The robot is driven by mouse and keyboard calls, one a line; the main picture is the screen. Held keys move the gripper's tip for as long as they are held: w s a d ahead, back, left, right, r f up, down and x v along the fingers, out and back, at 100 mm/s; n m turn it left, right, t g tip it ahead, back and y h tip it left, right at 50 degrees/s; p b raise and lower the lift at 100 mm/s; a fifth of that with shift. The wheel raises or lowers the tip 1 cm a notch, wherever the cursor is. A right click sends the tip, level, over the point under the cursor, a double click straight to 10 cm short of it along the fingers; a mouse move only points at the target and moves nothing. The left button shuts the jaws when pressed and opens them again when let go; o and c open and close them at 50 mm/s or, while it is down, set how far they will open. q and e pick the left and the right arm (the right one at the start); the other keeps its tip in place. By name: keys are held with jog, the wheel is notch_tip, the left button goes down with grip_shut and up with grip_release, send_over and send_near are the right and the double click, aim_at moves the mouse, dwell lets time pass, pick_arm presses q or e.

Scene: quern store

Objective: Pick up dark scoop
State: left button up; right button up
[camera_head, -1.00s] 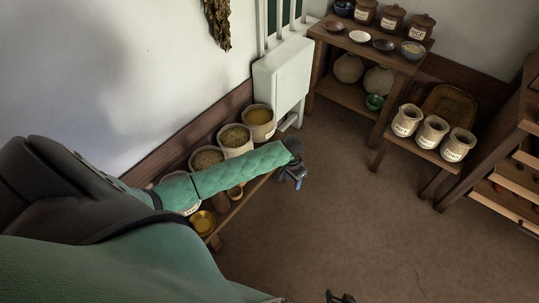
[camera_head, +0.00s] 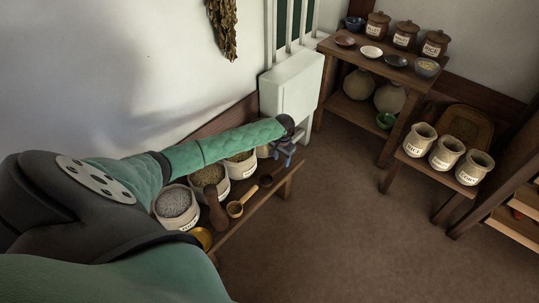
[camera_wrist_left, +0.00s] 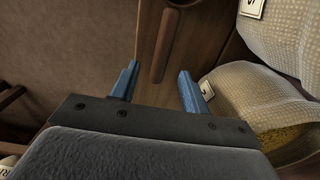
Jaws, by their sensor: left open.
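The dark scoop (camera_head: 265,180) lies on the low wooden bench (camera_head: 257,205) beside the row of sacks. In the left wrist view its long brown handle (camera_wrist_left: 165,45) lies on the bench, with its bowl cut off at the top edge. My left gripper (camera_head: 283,155) is over the bench's far end, beyond the scoop's bowl. In the left wrist view the open blue fingers (camera_wrist_left: 158,68) point toward the handle, one to each side of its line, with nothing held. My right gripper is out of view.
Open sacks of grain (camera_head: 175,205) line the wall side of the bench, close to the fingers. Labelled jars (camera_head: 445,153) stand on a low stand at right. The floor between is clear.

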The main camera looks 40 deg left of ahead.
aim_at(281, 165)
pick_arm(q)
jog(key=f, duration=0.4)
jog(key=shift+s+f+b, duration=0.2)
jog(key=shift+f+b, duration=0.1)
jog(key=shift+f, duration=0.05)
grip_shut()
jog(key=shift+r, duration=0.1)
